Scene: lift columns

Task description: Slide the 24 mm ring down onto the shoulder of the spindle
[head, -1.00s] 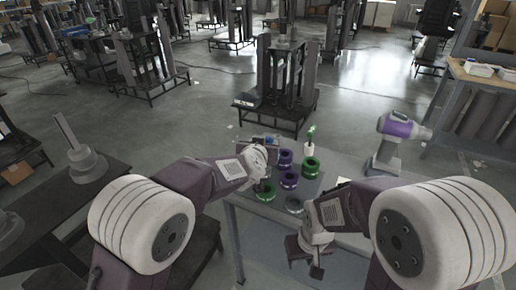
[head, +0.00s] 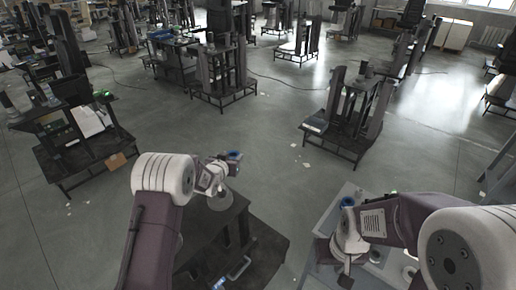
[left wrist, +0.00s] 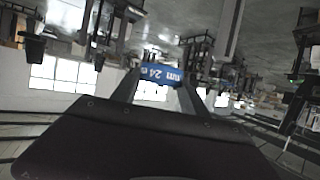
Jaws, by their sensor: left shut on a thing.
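A blue ring (head: 234,155) is in the jaws of my left gripper (head: 230,160) in the head view. In the left wrist view the blue ring (left wrist: 158,74) sits between the two fingertips, and its "24 mm" label reads upside down. The grey spindle (head: 222,200) stands on the black table, partly hidden below my left gripper. The ring appears over the spindle's upper part; I cannot tell whether it is around the shaft. My right gripper (head: 343,262) points down by the grey table at right; its fingers are too unclear to read.
The black table (head: 262,252) carries the spindle. The grey table (head: 318,222) is at right, with another blue ring (head: 347,202) beside my right arm. A black rack (head: 350,115) stands beyond on the floor. Open floor lies between.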

